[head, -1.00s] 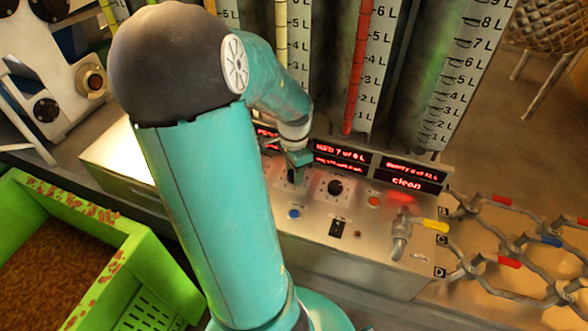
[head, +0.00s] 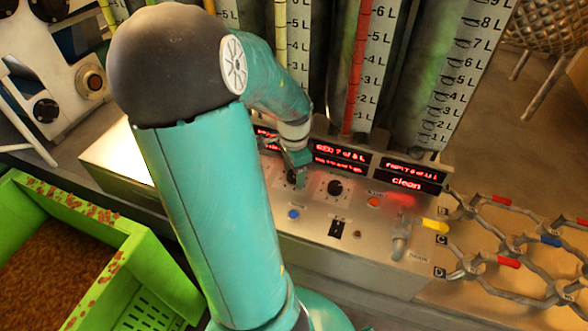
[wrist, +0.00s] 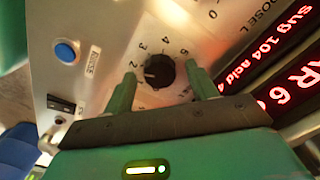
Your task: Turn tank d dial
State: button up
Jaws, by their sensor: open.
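A black round dial (wrist: 158,71) with a white pointer line sits on the metal panel (wrist: 95,20), ringed by printed numbers. In the wrist view my open gripper (wrist: 161,74) has one finger on each side of this dial. I cannot tell whether the fingers touch it. In the head view my gripper (head: 295,168) is low over the left part of the panel and partly covers this dial. A second black dial (head: 335,187) is uncovered to its right. No tank letter is readable beside the dial.
The panel also has a blue button (head: 293,214), a black switch (head: 337,228), a red button (head: 374,202) and a tap with a yellow handle (head: 435,226). Red displays (head: 340,154) and tall graduated tanks stand behind. A green crate (head: 150,265) is at left.

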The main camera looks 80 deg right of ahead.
notch_tip(320, 180, up, 14)
dwell(0.5)
jog(key=shift+f, duration=0.1)
jog(key=w+a+r+n+t, duration=0.3)
jog(key=w+a+n, duration=0.9)
jog(key=w+a, duration=0.4)
jog(key=w+a+r+n+t, duration=0.1)
jog(key=w+a+n, duration=0.1)
jog(key=a+n, duration=0.6)
jog(key=w+a+r+n+t, duration=0.1)
jog(key=a+n, duration=0.7)
jog(key=a, duration=0.8)
jog(key=shift+w+r+t, duration=0.25)
jog(key=shift+w+t, duration=0.05)
jog(key=shift+w, duration=0.15)
jog(key=c, duration=0.5)
